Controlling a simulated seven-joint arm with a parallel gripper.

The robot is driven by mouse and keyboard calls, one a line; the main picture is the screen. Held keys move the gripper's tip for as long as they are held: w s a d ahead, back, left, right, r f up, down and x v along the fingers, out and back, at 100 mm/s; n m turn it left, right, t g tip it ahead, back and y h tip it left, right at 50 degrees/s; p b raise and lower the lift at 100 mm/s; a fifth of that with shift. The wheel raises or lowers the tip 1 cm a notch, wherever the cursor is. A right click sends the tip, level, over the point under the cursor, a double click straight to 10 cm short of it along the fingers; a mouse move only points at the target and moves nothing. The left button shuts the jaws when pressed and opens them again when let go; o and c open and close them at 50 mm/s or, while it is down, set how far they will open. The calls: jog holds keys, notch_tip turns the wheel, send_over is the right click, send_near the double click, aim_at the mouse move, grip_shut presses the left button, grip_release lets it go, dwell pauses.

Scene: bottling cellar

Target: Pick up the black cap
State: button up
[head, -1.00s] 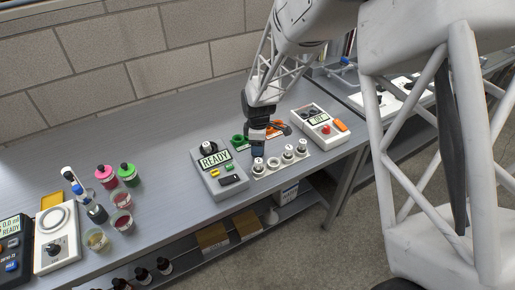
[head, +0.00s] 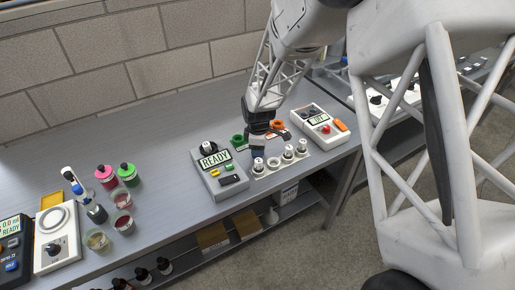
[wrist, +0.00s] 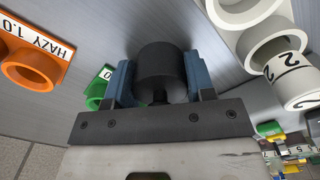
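The black cap (wrist: 160,62) is a dark cylinder in the middle of the wrist view. It sits between the two blue fingers of my gripper (wrist: 160,82). Both fingers lie against its sides with no gap that I can see, so my gripper looks shut on it. In the head view my gripper (head: 262,146) is low over the bench, just behind the white vial rack. The cap cannot be made out there. Whether it touches the bench is unclear.
Near my gripper are the white vial rack (wrist: 253,58) with several vials, the orange "HAZY 1.0" ring holder (wrist: 29,68) and a green holder (wrist: 97,91). The grey READY meter (head: 219,175) stands left, a red-buttoned device (head: 319,126) right. The bench is clear behind the meter.

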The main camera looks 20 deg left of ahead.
jog(key=shift+r, duration=0.15)
notch_tip(320, 180, up, 10)
jog(key=shift+f, duration=0.15)
dwell(0.7)
dwell(0.6)
notch_tip(320, 180, up, 2)
jog(key=r, duration=0.1)
send_over(208, 143)
jog(key=shift+f, duration=0.25)
jog(key=shift+f, duration=0.1)
jog(key=shift+f, duration=1.4)
jog(key=shift+d+f, duration=0.1)
jog(key=shift+f, duration=1.25)
dwell(1.9)
